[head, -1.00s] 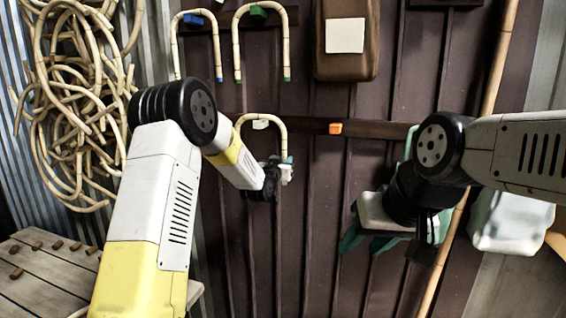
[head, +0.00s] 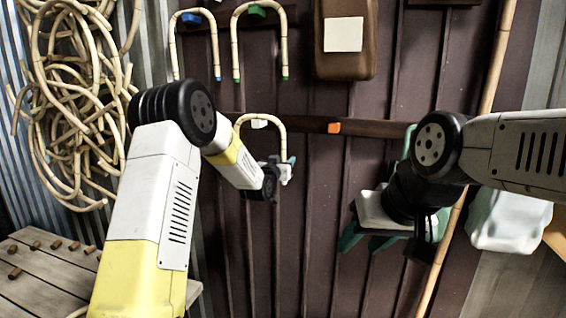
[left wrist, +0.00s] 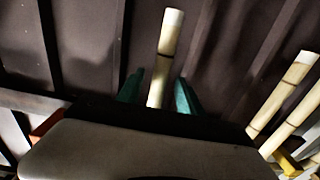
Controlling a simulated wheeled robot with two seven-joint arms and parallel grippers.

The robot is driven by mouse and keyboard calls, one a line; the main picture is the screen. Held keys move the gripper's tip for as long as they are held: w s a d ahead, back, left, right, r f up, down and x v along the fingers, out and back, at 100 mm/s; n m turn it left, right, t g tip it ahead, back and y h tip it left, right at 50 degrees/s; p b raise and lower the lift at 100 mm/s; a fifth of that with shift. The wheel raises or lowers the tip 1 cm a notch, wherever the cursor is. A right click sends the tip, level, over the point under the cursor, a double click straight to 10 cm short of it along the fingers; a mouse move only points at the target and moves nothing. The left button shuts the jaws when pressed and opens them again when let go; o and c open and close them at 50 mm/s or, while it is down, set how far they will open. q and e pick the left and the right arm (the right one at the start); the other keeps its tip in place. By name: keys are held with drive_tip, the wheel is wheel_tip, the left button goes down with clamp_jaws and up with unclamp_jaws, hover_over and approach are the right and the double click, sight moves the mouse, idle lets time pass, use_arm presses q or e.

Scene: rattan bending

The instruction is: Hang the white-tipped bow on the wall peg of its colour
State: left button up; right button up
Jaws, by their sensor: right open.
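A pale rattan bow (head: 281,128) has its arch over the white peg (head: 260,124) on the dark rail in the head view; I cannot tell whether it rests on the peg. Its left leg is hidden behind my left arm. My left gripper (head: 290,165) is at the bow's right leg. In the left wrist view, the white-tipped cane end (left wrist: 168,45) stands between my two teal fingers (left wrist: 158,95), with narrow gaps on both sides. My right gripper (head: 365,238) is open and empty in front of the wall at the right.
Two bows hang higher up, on a blue peg (head: 192,19) and a green peg (head: 257,12). An orange peg (head: 334,128) on the lower rail is bare. A rattan tangle (head: 75,100) hangs at left above a slatted bench (head: 45,280). A brown case (head: 346,65) is above.

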use_arm(q)
drive_tip(key=v, duration=0.7)
drive_tip(key=shift+s, duration=0.35)
drive_tip(key=shift+s+a, duration=0.1)
drive_tip(key=shift+a, duration=0.05)
drive_tip(key=v, duration=0.9)
idle(0.3)
drive_tip(key=s+a+r+n+g+y, duration=0.25)
drive_tip(key=s+a+g, duration=0.35)
drive_tip(key=s, duration=0.5)
drive_tip(key=s+a+g, duration=0.2)
drive_tip(key=s, duration=0.9)
drive_tip(key=s+a+f+g, duration=0.1)
drive_tip(key=s+g, duration=0.2)
drive_tip(key=s, duration=0.8)
drive_tip(key=shift+s+a+y, duration=0.2)
drive_tip(key=shift+a+y, duration=0.2)
drive_tip(key=shift+y, duration=0.05)
drive_tip(key=shift+f+n, duration=0.1)
drive_tip(key=shift+n, duration=0.15)
